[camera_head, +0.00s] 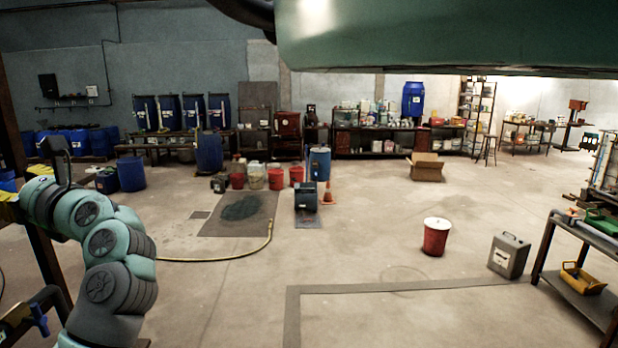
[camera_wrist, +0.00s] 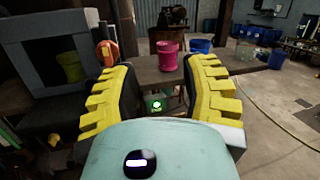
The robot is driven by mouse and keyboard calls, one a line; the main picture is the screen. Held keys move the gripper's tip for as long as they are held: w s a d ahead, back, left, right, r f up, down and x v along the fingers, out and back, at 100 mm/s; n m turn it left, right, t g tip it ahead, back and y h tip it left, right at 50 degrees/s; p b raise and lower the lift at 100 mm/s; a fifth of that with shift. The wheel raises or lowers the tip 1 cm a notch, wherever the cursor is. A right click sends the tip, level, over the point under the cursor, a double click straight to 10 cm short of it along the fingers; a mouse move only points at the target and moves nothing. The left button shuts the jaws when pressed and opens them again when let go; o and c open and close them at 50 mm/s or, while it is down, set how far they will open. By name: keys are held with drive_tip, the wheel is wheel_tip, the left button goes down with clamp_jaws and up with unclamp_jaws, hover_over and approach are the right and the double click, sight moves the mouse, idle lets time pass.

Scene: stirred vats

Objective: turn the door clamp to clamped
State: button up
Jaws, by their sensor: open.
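In the wrist view my gripper (camera_wrist: 160,70) is open, with its yellow ridged fingers wide apart and nothing held between them. To the left stands a dark box with a grey-framed door (camera_wrist: 45,52). A small orange-red round part (camera_wrist: 107,51) sits at the frame's right edge, just beyond the left finger and apart from it as far as I can see. It may be the door clamp; its turn position cannot be told. The left finger hides the area below it. In the head view my arm is at the far left and no door clamp is clearly visible.
In the wrist view a pink pot (camera_wrist: 168,55) stands on a brown bench (camera_wrist: 148,80) ahead. A green item (camera_wrist: 155,103) shows below. In the head view a blue lever (camera_head: 38,318) is at lower left, and a red bucket (camera_head: 436,237) stands on open floor.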

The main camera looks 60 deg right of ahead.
drive_tip(key=s+a+n+g+y+b, duration=0.1)
drive_tip(key=s+a+n+g+y, duration=0.1)
drive_tip(key=s+a+g+y, duration=0.25)
drive_tip(key=shift+h, duration=0.35)
drive_tip(key=p+x, duration=0.9)
drive_tip(key=x, duration=0.5)
drive_tip(key=shift+w+f, duration=0.1)
drive_tip(key=shift+w, duration=0.3)
drive_tip(key=shift+w+f, duration=0.15)
drive_tip(key=shift+w, duration=0.05)
drive_tip(key=shift+o, duration=0.3)
clamp_jaws()
